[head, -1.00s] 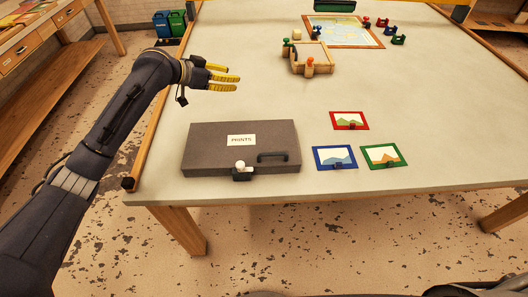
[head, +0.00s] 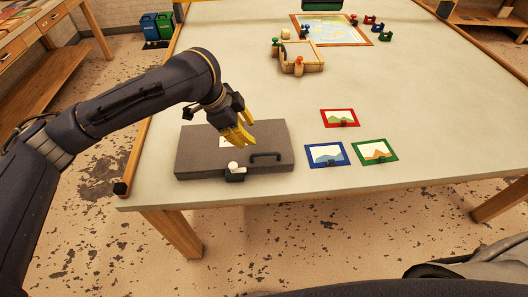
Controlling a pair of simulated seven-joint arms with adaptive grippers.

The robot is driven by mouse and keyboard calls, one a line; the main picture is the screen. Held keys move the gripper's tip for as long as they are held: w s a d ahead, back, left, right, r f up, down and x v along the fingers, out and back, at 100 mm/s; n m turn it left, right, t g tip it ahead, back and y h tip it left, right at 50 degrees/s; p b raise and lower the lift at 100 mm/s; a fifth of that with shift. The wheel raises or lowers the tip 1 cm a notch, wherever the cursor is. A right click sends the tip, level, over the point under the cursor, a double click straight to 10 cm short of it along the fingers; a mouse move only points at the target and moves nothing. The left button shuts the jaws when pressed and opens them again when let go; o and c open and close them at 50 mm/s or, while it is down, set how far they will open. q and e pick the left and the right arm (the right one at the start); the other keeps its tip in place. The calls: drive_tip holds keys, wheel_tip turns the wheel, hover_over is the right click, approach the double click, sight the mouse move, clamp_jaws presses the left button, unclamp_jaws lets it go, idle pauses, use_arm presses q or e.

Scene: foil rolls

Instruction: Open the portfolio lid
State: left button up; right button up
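The portfolio (head: 198,160) is a flat dark grey case lying closed near the front left of the table. A black handle (head: 266,155) is on its top at the right, and a latch with a white knob (head: 234,168) is at its front edge. My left gripper (head: 238,140) has yellow fingers pointing down over the lid, just above the knob and covering much of the white label. The fingers look empty; the gap between them is hard to judge. My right gripper is not in view.
Three small framed pictures, red (head: 340,118), blue (head: 327,154) and green (head: 375,152), lie right of the portfolio. A wooden tray (head: 298,58) and a large framed map (head: 332,28) are farther back. The table's right side is clear.

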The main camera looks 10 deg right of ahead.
sight(264, 154)
use_arm(q)
drive_tip(key=x, duration=1.4)
drive_tip(key=shift+d+f, duration=0.2)
clamp_jaws()
